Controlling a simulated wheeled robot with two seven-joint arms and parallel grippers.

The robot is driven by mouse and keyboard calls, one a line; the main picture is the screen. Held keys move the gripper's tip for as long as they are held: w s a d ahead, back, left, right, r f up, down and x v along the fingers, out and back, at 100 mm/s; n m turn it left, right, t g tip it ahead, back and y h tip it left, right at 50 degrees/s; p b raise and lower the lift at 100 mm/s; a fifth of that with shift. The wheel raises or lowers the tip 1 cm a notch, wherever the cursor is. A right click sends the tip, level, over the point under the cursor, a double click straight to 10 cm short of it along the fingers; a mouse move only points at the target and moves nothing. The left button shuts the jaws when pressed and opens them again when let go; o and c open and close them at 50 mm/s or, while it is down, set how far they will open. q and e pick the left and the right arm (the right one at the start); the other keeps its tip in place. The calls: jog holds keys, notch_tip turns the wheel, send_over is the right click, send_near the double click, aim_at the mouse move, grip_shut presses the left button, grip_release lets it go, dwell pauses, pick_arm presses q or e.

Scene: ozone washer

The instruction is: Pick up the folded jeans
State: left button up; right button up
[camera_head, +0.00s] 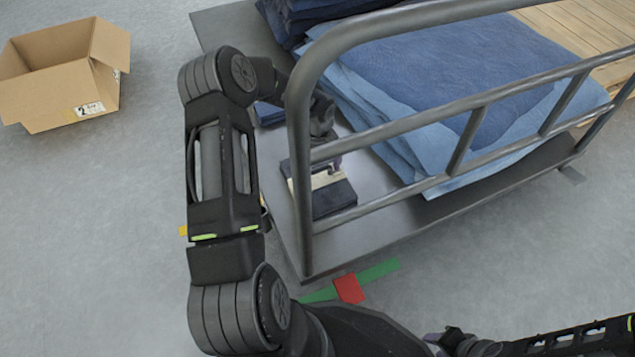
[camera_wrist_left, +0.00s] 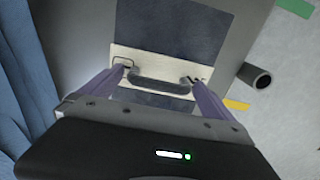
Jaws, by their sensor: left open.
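A small folded dark blue jeans bundle (camera_head: 332,199) lies on the grey cart deck, behind the rail. A cream band wraps it. In the left wrist view the jeans (camera_wrist_left: 172,28) have a pale band with a grey strap-like handle (camera_wrist_left: 158,85) across it. My left gripper (camera_head: 325,160) reaches down over the bundle, partly hidden by the rail. In the wrist view its two fingers (camera_wrist_left: 156,78) are apart, one near each end of the handle. Whether they touch it I cannot tell. My right gripper (camera_head: 462,342) is low at the bottom edge, away from the cart; its jaws are unclear.
The cart's metal rail (camera_head: 390,140) stands close beside my left arm. Large stacks of blue denim (camera_head: 455,75) fill the cart's right side. Another dark blue folded piece (camera_head: 268,114) lies behind the bundle. An open cardboard box (camera_head: 60,75) sits on clear floor at left.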

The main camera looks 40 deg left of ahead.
pick_arm(q)
jog(key=shift+c, duration=0.2)
jog(key=c, duration=1.9)
jog(key=shift+o, duration=0.2)
notch_tip(320, 180, up, 10)
jog(key=p, duration=0.4)
